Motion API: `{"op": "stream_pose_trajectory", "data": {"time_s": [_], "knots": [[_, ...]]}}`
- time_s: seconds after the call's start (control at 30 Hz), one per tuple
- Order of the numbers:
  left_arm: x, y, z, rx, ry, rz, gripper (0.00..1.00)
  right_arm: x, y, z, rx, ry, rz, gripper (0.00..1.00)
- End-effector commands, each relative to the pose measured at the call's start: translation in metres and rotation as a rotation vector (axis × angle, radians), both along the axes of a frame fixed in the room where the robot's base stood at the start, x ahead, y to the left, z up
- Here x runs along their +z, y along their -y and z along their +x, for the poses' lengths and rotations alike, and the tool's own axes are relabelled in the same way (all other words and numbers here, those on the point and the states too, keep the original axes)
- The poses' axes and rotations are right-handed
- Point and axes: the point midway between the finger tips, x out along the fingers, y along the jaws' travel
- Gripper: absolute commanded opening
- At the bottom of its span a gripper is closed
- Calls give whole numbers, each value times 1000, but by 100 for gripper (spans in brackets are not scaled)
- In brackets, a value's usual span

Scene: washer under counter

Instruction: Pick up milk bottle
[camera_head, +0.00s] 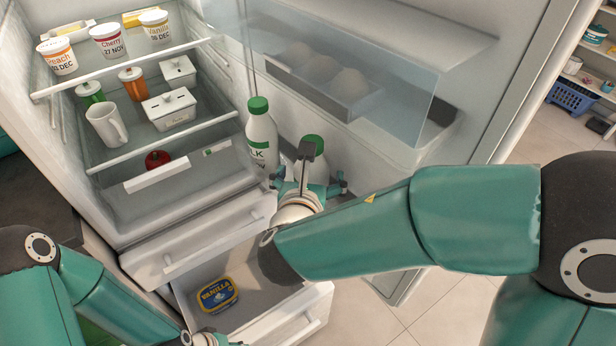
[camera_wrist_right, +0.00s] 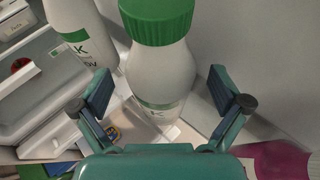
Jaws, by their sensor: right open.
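Two white milk bottles with green caps stand upright side by side at the open fridge door. The left bottle (camera_head: 262,140) shows its label; it also shows in the right wrist view (camera_wrist_right: 80,30). The right bottle (camera_head: 318,168) is partly hidden by my right gripper (camera_head: 307,182) in the head view. In the right wrist view this bottle (camera_wrist_right: 158,70) stands ahead, between the spread fingers of my open right gripper (camera_wrist_right: 160,95); I cannot tell whether they touch it. My left gripper (camera_head: 212,339) is at the bottom edge, mostly cut off, its fingers unclear.
The fridge shelves hold yogurt cups (camera_head: 108,40), a white mug (camera_head: 106,125) and white lidded boxes (camera_head: 169,110). The door's clear bin (camera_head: 340,70) is above and behind the bottles.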

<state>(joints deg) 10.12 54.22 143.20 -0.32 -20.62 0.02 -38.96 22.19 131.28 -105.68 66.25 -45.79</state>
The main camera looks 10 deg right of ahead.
Motion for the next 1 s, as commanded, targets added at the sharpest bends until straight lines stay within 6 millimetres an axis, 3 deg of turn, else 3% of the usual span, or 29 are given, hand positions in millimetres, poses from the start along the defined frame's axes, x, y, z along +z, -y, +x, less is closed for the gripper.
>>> {"op": "stream_pose_trajectory", "data": {"time_s": [0.37,0.9,0.93,1.0], "knots": [[-4,0,0,0,0,0,40,-7,3,6,5,1,0,99],[-4,0,0,0,1,0,40,-7,2,7,9,1,0,9],[-4,0,0,0,0,0,40,-7,1,7,9,1,0,4],[-4,0,0,0,0,0,40,-5,1,7,9,6,1,4]]}}
